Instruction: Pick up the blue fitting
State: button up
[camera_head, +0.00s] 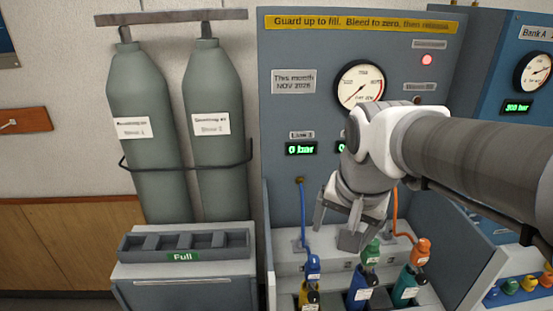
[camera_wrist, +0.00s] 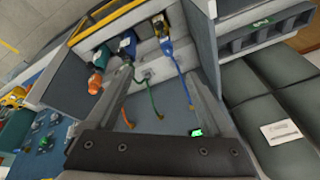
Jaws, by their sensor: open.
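The blue fitting (camera_head: 313,265) sits on top of a yellow cylinder (camera_head: 309,296) at the left of the bench's front bay, with a blue hose (camera_head: 302,215) rising from it to the panel. In the wrist view the blue fitting (camera_wrist: 166,46) shows near the top, right of centre. My gripper (camera_head: 338,224) is open and empty, above and behind the fittings, in front of the panel. In the wrist view my gripper's fingers (camera_wrist: 155,74) are spread, apart from the blue fitting.
A green fitting (camera_head: 371,251) and an orange fitting (camera_head: 420,250) stand on cylinders to the right, each with a hose. Side walls (camera_head: 455,255) enclose the bay. An empty slotted rack marked Full (camera_head: 185,256) stands left. Two large grey cylinders (camera_head: 152,130) stand behind it.

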jog(key=w+f+m+g, duration=0.2)
jog(key=w+f+m, duration=0.2)
jog(key=w+m, duration=0.3)
jog(key=m+g+p, duration=0.1)
jog(key=m+g, duration=0.1)
jog(key=m, duration=0.3)
send_over(312, 268)
jog(key=w, duration=0.1)
notch_tip(312, 268, down, 6)
jog(key=f, duration=0.6)
jog(key=f+p, duration=0.1)
jog(key=f, duration=0.5)
jog(key=f+p, duration=0.1)
jog(key=f, duration=0.5)
jog(key=shift+w+d, duration=0.25)
jog(key=shift+d, duration=0.05)
jog(key=shift+c, duration=0.3)
grip_shut()
